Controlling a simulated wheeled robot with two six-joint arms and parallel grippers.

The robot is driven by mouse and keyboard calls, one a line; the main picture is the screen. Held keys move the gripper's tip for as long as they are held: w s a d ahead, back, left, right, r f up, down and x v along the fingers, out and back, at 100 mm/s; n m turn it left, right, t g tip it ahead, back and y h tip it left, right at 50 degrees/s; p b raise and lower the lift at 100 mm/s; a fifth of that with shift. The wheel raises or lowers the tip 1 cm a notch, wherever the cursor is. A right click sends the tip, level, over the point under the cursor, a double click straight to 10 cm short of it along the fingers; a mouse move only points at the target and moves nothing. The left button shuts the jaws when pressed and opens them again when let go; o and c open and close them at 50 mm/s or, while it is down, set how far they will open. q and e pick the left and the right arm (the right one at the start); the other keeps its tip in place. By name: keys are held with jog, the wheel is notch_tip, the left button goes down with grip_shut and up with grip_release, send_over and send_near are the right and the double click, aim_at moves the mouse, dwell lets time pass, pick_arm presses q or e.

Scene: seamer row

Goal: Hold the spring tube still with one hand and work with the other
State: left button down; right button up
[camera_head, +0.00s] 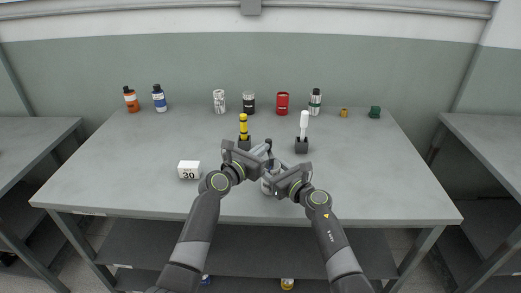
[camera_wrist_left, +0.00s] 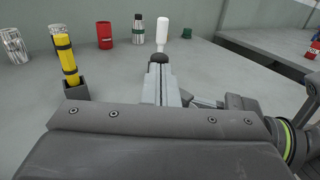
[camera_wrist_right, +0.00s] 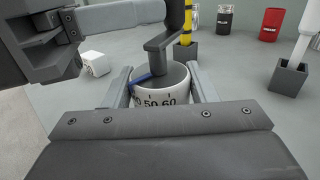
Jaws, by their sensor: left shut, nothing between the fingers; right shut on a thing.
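The spring tube appears to be the white round body with scale numbers (camera_wrist_right: 158,100), which reads 50 and 60 in the right wrist view. It is open-topped and grey inside, with a blue strip (camera_wrist_right: 148,77) at its rim. My right gripper (camera_head: 273,177) is shut on it, one finger on each side. My left gripper (camera_head: 267,152) is shut and empty. In the head view my grippers mostly hide the tube.
A yellow tool (camera_head: 243,126) and a white-handled tool (camera_head: 304,123) stand in dark holders behind my grippers. A white block marked 30 (camera_head: 189,169) lies to the left. Several cans and bottles line the table's back. The table's (camera_head: 110,165) front left and front right are clear.

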pick_arm(q)
jog(key=shift+w+m+g+h, duration=0.15)
jog(key=shift+m+g+h, duration=0.25)
jog(key=shift+m+h, duration=0.15)
jog(key=shift+w+d+r+m+g+h, duration=0.15)
jog(key=shift+w+d+m+g+h, duration=0.25)
jog(key=shift+w+m+g+h, duration=0.55)
jog(key=shift+s+d, duration=0.1)
jog(key=shift+s, duration=0.05)
pick_arm(e)
jog(key=shift+a, duration=0.1)
pick_arm(q)
jog(key=shift+w+d+r, duration=0.1)
jog(key=shift+w+d, duration=0.1)
jog(key=shift+d, duration=0.1)
pick_arm(e)
jog(key=shift+o, duration=0.2)
jog(key=shift+s+a+f, duration=0.1)
dwell(0.6)
pick_arm(q)
jog(key=shift+f, duration=0.2)
